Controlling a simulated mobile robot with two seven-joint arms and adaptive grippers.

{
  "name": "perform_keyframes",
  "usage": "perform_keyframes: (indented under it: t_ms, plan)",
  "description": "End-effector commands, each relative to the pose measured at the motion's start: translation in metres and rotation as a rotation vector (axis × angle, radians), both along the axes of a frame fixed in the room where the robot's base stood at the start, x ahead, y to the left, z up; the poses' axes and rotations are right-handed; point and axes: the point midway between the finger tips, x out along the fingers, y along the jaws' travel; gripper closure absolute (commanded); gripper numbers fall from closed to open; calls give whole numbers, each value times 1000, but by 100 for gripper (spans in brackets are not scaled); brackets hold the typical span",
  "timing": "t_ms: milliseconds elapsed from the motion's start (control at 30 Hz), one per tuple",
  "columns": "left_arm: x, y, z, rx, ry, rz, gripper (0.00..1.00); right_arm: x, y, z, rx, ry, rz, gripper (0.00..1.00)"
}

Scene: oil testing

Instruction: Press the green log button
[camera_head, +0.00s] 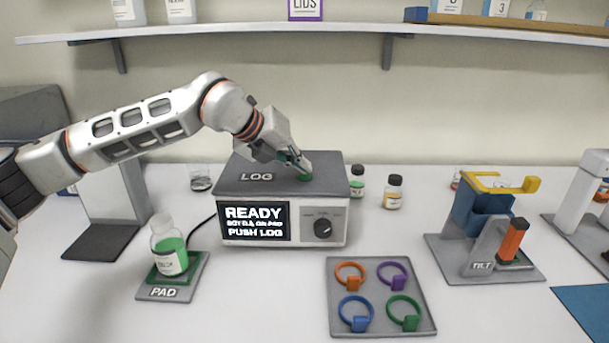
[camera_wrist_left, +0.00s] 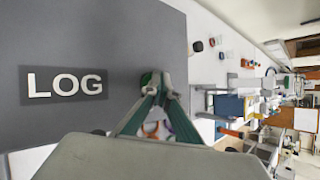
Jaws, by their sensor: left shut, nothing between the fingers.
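The log device (camera_head: 236,187) is a grey-topped box with a LOG label on top and a screen reading READY, bottle on pad, PUSH LOG. The green log button (camera_head: 305,177) sits on its top, right of the label. My left gripper (camera_head: 304,168) is shut and empty, its fingertips right at the button, partly covering it. I cannot tell whether they touch. In the left wrist view the fingertips (camera_wrist_left: 158,82) meet over the green button (camera_wrist_left: 146,78), beside the LOG label (camera_wrist_left: 64,82). A bottle of green liquid (camera_head: 170,246) stands upright on the pad (camera_head: 166,293). My right gripper is not in view.
A tray (camera_head: 383,328) with coloured rings lies in front of the device. A tilt stand (camera_head: 437,256) is at the right. Small bottles (camera_head: 393,192) stand behind and right of the device. A shelf (camera_head: 250,30) runs above.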

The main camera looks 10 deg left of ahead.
Motion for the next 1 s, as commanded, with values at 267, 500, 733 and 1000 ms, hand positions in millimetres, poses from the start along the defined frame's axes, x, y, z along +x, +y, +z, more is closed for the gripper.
perform_keyframes:
  t_ms: [267,500,733,1000]
  plan:
    - [0,0,-5,0,2,0,100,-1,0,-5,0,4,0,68]
    - [0,0,-4,0,2,0,100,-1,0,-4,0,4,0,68]
    - [0,0,1,1,1,0,100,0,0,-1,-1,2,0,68]
    - [0,0,14,1,0,-1,100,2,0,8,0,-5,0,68]
